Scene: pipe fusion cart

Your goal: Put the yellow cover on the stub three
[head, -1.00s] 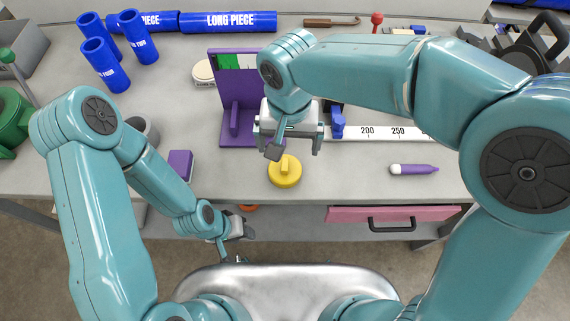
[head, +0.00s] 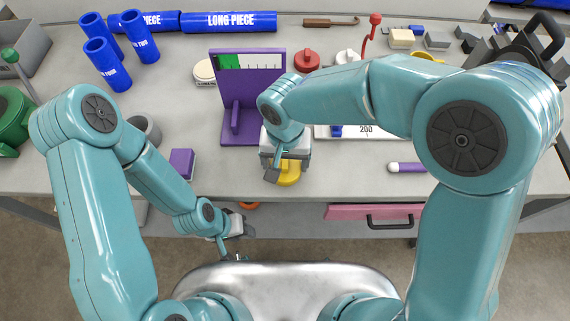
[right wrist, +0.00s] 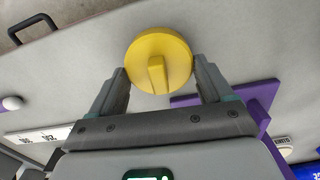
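The yellow cover (head: 289,176), a round disc with a raised grip bar, lies on the table near the front edge. It also shows in the right wrist view (right wrist: 158,62). My right gripper (head: 285,172) is over it, partly hiding it. Several blue stubs stand upright at the back left: one labelled four (head: 106,64), one labelled two (head: 140,38), and one behind (head: 116,26) whose label I cannot read. My left gripper (head: 238,228) is low by the table's front edge; its fingers are unclear.
A purple stand (head: 240,101) is just behind and left of my right gripper. A purple block (head: 182,163) and a grey cup (head: 147,131) are to the left. A white ruler (head: 385,132) lies to the right. Blue long pieces (head: 229,21) lie along the back.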

